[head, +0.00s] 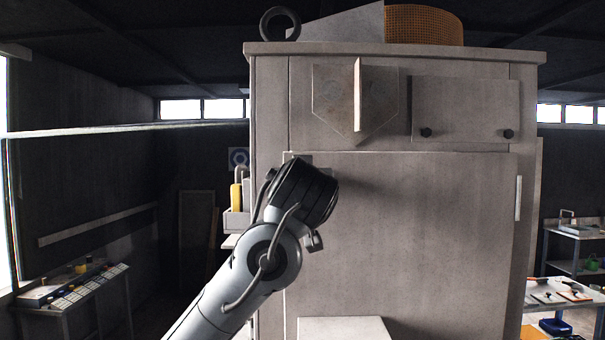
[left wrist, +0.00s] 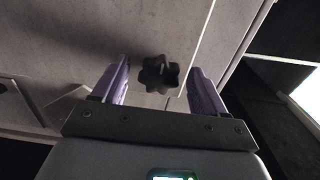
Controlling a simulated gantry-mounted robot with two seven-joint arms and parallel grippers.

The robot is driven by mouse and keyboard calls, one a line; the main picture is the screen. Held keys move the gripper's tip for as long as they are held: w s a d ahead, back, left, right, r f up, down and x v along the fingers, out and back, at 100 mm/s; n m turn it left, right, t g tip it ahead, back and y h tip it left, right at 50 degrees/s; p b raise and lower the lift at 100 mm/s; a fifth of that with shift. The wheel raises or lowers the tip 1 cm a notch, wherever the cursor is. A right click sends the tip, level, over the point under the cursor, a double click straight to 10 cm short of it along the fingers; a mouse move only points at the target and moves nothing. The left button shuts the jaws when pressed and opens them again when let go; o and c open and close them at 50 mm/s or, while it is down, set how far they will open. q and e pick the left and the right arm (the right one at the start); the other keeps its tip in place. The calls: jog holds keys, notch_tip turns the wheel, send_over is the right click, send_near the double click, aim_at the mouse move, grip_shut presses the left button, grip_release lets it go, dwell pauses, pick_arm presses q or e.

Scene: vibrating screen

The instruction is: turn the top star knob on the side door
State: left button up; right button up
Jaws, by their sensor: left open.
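The black star knob (left wrist: 158,74) sits on the grey panel face in the left wrist view. My left gripper (left wrist: 159,65) is open, with one purple finger on each side of the knob. There is a visible gap between the knob and each finger; how deep the knob sits between them I cannot tell. In the head view my left arm's wrist is raised against the upper left of the large grey side door (head: 430,230) and hides the knob and the fingers. My right gripper is in neither view.
Above the door, a smaller panel (head: 465,105) carries two round black knobs (head: 426,132) (head: 507,134). A plate with a protruding fin (head: 358,95) is left of it. A pale block (head: 343,329) stands low before the door. Benches stand far left and right.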

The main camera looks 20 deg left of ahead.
pick_arm(q)
jog(key=shift+w, duration=0.1)
jog(key=shift+c, duration=0.4)
jog(key=c, duration=0.9)
jog(key=shift+d+r+n+b, duration=0.1)
jog(key=shift+n+b, duration=0.25)
jog(key=shift+n, duration=4.1)
jog(key=shift+r+n+b, duration=0.1)
jog(key=shift+n+b, duration=0.25)
jog(key=shift+n, duration=4.1)
jog(key=shift+f, duration=0.1)
